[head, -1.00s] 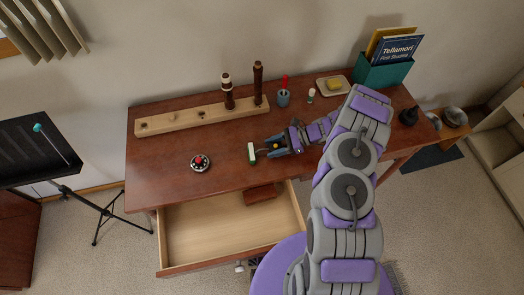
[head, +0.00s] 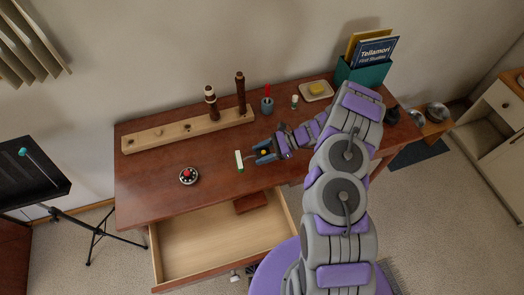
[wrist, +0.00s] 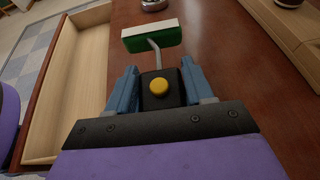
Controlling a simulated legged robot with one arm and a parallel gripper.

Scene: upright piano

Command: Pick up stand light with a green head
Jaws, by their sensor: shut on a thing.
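The stand light has a green and white head (wrist: 152,36), a thin grey stem and a black base (wrist: 160,88) with a yellow button. My gripper (wrist: 160,85) is shut on the black base, with a blue finger on each side of it. The head of the light points away from my palm. In the head view, the light's head (head: 239,161) shows just left of my gripper (head: 264,153), over the middle of the desk. I cannot tell how far the light is above the desk top.
The wooden desk (head: 150,195) has an open drawer (head: 205,245) at its front. A round object with a red top (head: 188,175) is to the left. A wooden rack (head: 165,138) with two dark upright pieces, a cup (head: 267,104) and a green book box (head: 362,72) stand behind.

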